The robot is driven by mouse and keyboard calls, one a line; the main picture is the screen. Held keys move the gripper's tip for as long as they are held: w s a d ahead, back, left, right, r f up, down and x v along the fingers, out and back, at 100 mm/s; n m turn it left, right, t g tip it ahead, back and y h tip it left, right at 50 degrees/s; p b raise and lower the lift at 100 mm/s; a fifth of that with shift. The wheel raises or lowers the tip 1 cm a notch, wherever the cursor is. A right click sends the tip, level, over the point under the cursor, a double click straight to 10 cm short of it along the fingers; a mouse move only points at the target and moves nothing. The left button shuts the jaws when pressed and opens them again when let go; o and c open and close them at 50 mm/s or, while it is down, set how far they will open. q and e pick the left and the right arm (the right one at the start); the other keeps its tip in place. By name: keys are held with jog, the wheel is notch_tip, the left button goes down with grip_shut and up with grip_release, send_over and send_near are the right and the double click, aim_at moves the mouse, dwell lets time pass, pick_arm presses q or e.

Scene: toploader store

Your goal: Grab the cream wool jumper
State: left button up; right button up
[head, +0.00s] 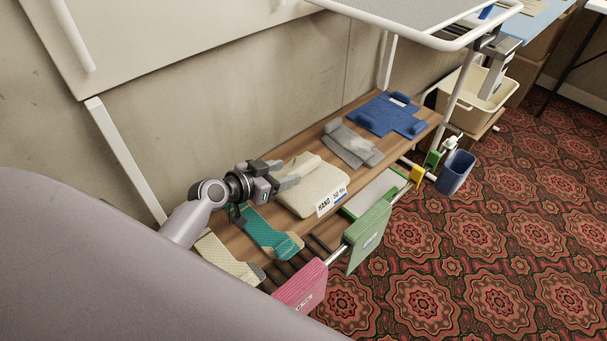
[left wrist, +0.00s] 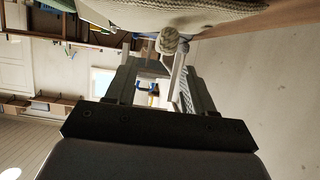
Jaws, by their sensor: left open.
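The cream wool jumper (head: 316,190) lies folded on a wooden shelf, with a white handwritten tag at its front edge. My left gripper (head: 289,175) is open at the jumper's left side, its fingertips close to the cloth. In the left wrist view, the cream knit (left wrist: 205,14) fills the top edge. A rounded knit end (left wrist: 172,41) hangs by the fingertips of the gripper (left wrist: 153,52), nearer the right finger. I cannot tell whether it touches that finger. My right gripper is not in view.
The wooden shelf (head: 228,238) also holds a teal knit item (head: 268,234), a beige one (head: 229,259), a grey garment (head: 351,145) and a blue garment (head: 391,114). Green (head: 369,238) and pink (head: 301,287) pieces hang at the front rail. A wall stands behind; a white-railed rack (head: 440,43) overhangs.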

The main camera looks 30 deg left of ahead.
aim_at(299, 169)
pick_arm(q)
jog(key=shift+a+f+b+x, duration=0.1)
jog(key=shift+b+x, duration=0.1)
jog(key=shift+x, duration=1.2)
jog(key=shift+a+f+b+x, duration=0.1)
jog(key=shift+b+x, duration=0.05)
jog(key=shift+x, duration=1.3)
grip_shut()
